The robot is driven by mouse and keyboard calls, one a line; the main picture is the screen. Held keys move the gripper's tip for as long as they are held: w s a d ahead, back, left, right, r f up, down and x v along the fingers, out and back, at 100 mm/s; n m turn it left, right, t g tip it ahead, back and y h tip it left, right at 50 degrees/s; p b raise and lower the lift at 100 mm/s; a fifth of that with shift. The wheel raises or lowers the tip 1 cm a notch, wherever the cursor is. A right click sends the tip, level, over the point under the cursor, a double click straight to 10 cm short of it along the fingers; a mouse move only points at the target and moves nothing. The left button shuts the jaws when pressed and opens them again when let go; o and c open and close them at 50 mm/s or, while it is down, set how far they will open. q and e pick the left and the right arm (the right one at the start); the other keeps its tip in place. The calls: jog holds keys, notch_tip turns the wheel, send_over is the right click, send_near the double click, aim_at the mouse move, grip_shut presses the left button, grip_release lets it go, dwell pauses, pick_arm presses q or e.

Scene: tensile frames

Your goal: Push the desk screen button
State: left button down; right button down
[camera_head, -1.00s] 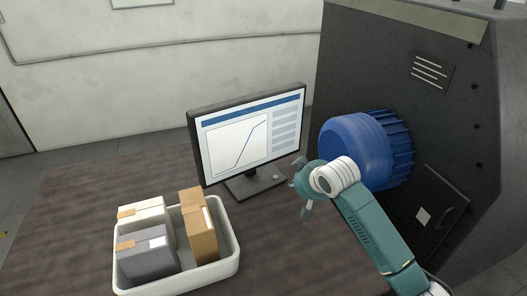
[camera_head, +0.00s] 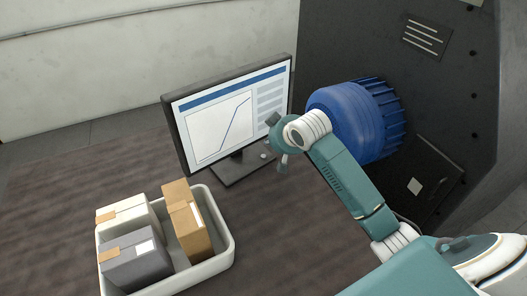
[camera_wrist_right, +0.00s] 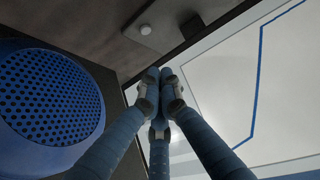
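The desk screen (camera_head: 232,115) stands on the table with a line chart lit on it. Its dark base (camera_head: 240,168) carries a small round pale button (camera_head: 263,156) at the right side. The button also shows in the right wrist view (camera_wrist_right: 145,29), above the fingertips and uncovered. My right gripper (camera_head: 278,150) is beside the screen's right edge, close to the button and apart from it in the wrist view. Its fingers (camera_wrist_right: 159,74) are drawn together at the tips with nothing between them. My left gripper is not in view.
A white tray (camera_head: 232,246) with several boxes sits at the table's front left. A large blue ribbed cylinder (camera_head: 352,118) on a dark machine (camera_head: 400,70) is close to the right of my arm. The table (camera_head: 290,240) between tray and arm is clear.

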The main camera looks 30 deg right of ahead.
send_over(262, 157)
jog(key=f, duration=0.4)
jog(key=s+f, duration=0.1)
jog(key=shift+f, duration=0.4)
notch_tip(262, 157, down, 3)
jog(key=shift+r, duration=0.15)
jog(key=shift+f+p, duration=0.3)
jog(key=shift+f, duration=0.35)
jog(key=shift+f, duration=0.1)
jog(key=shift+s+f, duration=0.15)
jog(key=shift+f, duration=0.7)
jog(key=shift+s, duration=0.1)
jog(key=shift+s+r, duration=0.35)
jog(key=v, duration=0.7)
jog(key=shift+w+r, duration=0.2)
jog(key=shift+r, duration=0.2)
